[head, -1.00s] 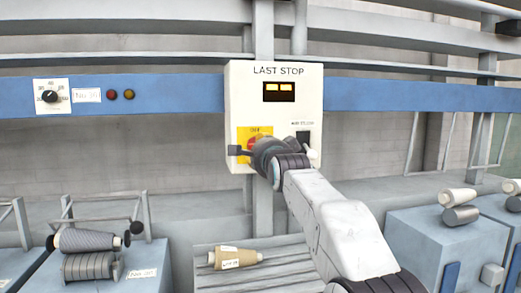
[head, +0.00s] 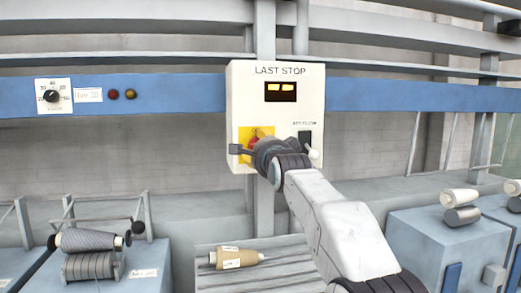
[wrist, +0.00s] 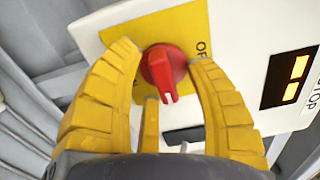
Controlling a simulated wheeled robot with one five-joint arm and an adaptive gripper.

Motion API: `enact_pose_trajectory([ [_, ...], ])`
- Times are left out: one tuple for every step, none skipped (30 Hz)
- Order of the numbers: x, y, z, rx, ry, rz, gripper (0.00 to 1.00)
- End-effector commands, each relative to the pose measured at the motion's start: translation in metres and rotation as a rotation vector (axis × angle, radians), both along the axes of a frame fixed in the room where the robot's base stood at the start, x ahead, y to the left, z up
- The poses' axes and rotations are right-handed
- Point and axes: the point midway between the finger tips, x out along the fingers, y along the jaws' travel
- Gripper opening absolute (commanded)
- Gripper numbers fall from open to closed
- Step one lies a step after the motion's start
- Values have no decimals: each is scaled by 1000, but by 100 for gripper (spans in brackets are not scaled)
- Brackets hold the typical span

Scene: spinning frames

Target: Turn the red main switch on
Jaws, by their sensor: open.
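The red main switch (head: 254,142) sits on a yellow plate (head: 245,134) on the white LAST STOP panel (head: 274,114). In the head view my gripper partly hides it. The knob's white mark points down in that view. Another label at the left finger is partly hidden.
Two lit amber windows (head: 280,88) are at the panel's top. A dark switch (head: 304,138) is beside the yellow plate. A blue rail (head: 180,95) carries a dial (head: 52,96). A tan cone (head: 236,259) lies below. Machine boxes with spools stand at both sides.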

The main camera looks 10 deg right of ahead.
Motion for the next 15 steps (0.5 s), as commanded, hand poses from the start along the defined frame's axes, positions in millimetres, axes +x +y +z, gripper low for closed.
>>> enact_pose_trajectory([
  [0, 0, 0, 0, 1, 0, 50],
  [0, 0, 0, 0, 1, -1, 50],
  [0, 0, 0, 0, 1, -1, 50],
  [0, 0, 0, 0, 1, -1, 50],
  [0, 0, 0, 0, 1, -1, 50],
  [-1, 0, 0, 0, 1, -1, 50],
  [-2, 0, 0, -1, 1, -1, 50],
  [-3, 0, 0, -1, 1, -1, 50],
  [-5, 0, 1, -1, 0, -1, 50],
  [-7, 0, 1, -1, -1, -1, 50],
  [-9, 0, 1, -1, 0, -1, 50],
  [-12, 0, 1, -1, 0, -1, 50],
  [-15, 0, 1, -1, 1, -1, 50],
  [-19, 0, 1, -1, 0, -1, 50],
  [-23, 0, 1, -1, 1, -1, 50],
])
